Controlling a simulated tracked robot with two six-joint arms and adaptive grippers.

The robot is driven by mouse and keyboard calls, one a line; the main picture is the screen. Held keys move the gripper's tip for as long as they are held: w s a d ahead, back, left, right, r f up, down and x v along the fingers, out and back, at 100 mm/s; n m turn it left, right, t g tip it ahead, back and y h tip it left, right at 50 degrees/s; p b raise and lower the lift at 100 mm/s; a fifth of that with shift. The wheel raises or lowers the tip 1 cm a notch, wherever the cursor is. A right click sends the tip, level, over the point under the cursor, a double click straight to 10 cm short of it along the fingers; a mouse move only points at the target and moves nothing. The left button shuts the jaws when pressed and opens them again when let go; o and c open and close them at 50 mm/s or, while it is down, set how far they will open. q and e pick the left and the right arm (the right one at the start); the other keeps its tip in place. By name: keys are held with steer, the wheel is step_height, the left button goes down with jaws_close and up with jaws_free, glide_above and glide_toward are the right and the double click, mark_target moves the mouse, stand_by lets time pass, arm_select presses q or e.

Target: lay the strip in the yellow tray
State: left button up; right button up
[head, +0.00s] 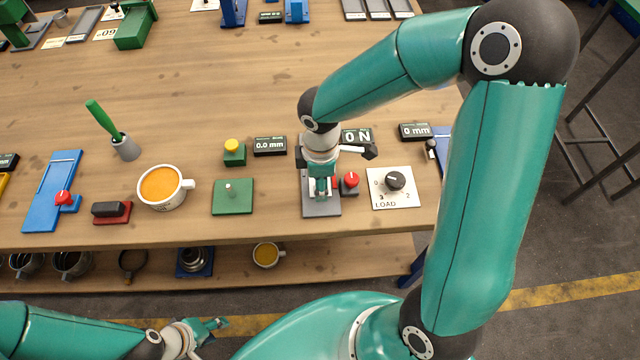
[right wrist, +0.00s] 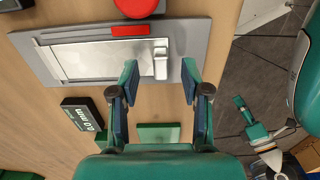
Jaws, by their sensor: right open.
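A flat silvery piece (right wrist: 100,58), which looks like the strip, lies in a grey fixture (right wrist: 200,42) in the right wrist view. In the head view the fixture (head: 322,209) stands near the table's front edge, mostly covered by my right gripper (head: 320,190). My right gripper (right wrist: 160,82) is open and empty, with its fingertips close to the fixture's edge. A yellow thing (head: 3,184), possibly the yellow tray, is cut off at the head view's left edge. My left gripper (head: 214,331) is open and empty, low in front of the table.
A red knob (head: 351,180) and a LOAD dial panel (head: 395,188) stand right of the fixture. A green block with a pin (head: 232,196), an orange-filled mug (head: 162,187) and a blue fixture (head: 52,192) stand to the left. The table's middle (head: 210,85) is clear.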

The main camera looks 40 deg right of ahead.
mark_target(322, 216)
steer(key=shift+f, duration=0.8)
steer(key=shift+c, duration=0.2)
jaws_close()
steer(key=c, duration=0.6)
jaws_free()
jaws_close()
steer(key=shift+s+a, duration=0.1)
steer(key=shift+s+a+r+b, duration=0.1)
steer(key=shift+s+a+b, duration=0.5)
steer(key=shift+s, duration=0.55)
steer(key=shift+s+a+r+b, duration=0.1)
steer(key=shift+s+a+b, duration=0.25)
steer(key=shift+s+a, duration=0.6)
steer(key=shift+s+d+r, duration=0.1)
steer(key=shift+s+d, duration=0.05)
steer(key=shift+s, duration=0.05)
